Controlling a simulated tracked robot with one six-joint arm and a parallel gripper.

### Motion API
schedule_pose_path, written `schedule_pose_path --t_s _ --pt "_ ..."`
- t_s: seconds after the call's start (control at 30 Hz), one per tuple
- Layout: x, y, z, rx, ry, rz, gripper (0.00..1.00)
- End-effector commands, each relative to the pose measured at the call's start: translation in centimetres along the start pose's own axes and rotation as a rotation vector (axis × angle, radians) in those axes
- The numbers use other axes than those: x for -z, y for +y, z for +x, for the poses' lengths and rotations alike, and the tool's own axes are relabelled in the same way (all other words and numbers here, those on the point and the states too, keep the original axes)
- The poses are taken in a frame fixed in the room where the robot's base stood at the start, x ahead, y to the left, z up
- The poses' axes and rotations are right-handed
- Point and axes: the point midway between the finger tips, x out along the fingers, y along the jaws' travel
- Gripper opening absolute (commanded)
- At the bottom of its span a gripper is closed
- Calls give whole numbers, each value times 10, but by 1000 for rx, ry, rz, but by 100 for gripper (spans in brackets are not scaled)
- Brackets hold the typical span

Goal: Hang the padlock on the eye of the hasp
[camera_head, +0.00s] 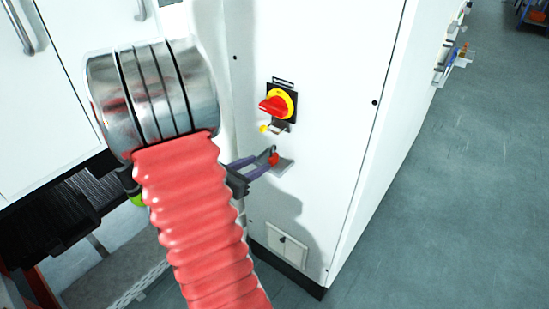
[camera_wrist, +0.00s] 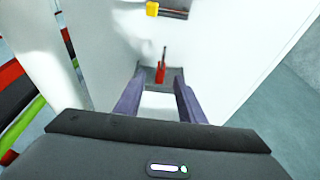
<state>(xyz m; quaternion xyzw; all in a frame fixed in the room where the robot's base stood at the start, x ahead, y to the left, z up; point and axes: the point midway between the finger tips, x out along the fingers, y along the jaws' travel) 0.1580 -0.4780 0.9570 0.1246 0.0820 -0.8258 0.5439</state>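The small red padlock (camera_head: 274,158) sits on a grey ledge (camera_head: 287,166) on the white cabinet front. In the wrist view the padlock (camera_wrist: 161,73) stands upright, its thin dark shackle pointing up. My gripper (camera_head: 262,163) has purple fingers and is open. In the wrist view the fingers (camera_wrist: 160,80) are spread to either side of the padlock, with gaps on both sides; the padlock is at about their tips. A small metal piece with a yellow part (camera_head: 265,128), apparently the hasp, is above the padlock, under the switch. Its eye is too small to make out.
A red and yellow rotary switch (camera_head: 277,103) is on the cabinet (camera_head: 325,90) above the hasp. My arm covers much of the left side of the head view. A small square panel (camera_head: 287,243) is low on the cabinet. Grey floor (camera_head: 450,200) lies open at the right.

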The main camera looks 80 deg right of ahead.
Motion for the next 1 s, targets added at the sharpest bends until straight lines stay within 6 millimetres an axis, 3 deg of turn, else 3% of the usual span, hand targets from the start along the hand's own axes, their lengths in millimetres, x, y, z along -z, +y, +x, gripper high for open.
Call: schedule_pose_path --t_s 0.2,0.67,1.0 --pt "0 -1 20 3 0 1 36" --pt "0 -2 26 2 0 0 36" --pt "0 -5 64 4 1 -1 36"
